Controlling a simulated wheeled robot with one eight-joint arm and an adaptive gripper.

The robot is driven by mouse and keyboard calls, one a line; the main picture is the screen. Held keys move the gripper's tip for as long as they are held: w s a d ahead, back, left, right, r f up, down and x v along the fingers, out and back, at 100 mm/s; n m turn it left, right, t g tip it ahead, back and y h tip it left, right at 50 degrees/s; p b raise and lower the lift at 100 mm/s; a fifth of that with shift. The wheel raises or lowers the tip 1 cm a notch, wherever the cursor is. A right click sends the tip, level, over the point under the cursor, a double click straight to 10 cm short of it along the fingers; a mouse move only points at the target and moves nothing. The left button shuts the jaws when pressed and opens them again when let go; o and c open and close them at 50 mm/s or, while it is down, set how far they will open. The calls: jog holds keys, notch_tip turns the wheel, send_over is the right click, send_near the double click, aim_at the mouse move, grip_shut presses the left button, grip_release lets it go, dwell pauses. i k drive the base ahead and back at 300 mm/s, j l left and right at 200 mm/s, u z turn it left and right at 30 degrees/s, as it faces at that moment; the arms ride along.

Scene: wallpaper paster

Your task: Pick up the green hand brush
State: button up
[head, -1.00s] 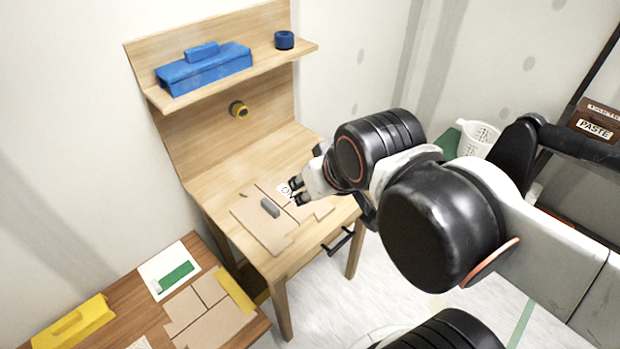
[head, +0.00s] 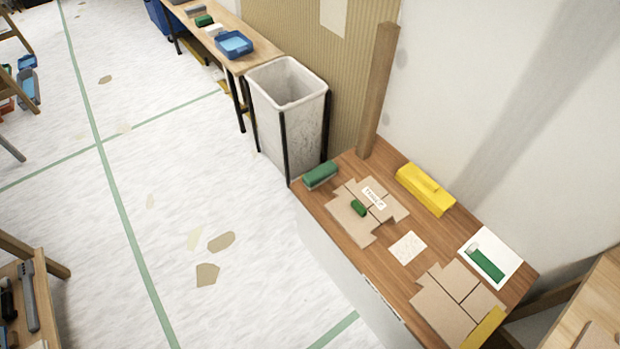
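A green block-shaped thing with a greyish underside, which looks like the green hand brush (head: 320,174), lies at the far left corner of the brown wooden table (head: 334,238). A smaller green piece (head: 358,207) lies on cardboard pieces to its right and nearer. A white sheet with a green shape (head: 487,263) lies at the table's right side. My gripper is not in view, and nothing shows whether it is open or shut.
A yellow toolbox-like block (head: 425,190) lies along the wall side. A tall whitish bin (head: 288,115) stands just beyond the table's left end. A far bench (head: 183,30) holds a blue tray (head: 234,44). Open floor (head: 190,200) with scraps lies left.

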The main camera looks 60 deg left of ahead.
aim_at(314, 178)
jog(key=u, duration=2.3)
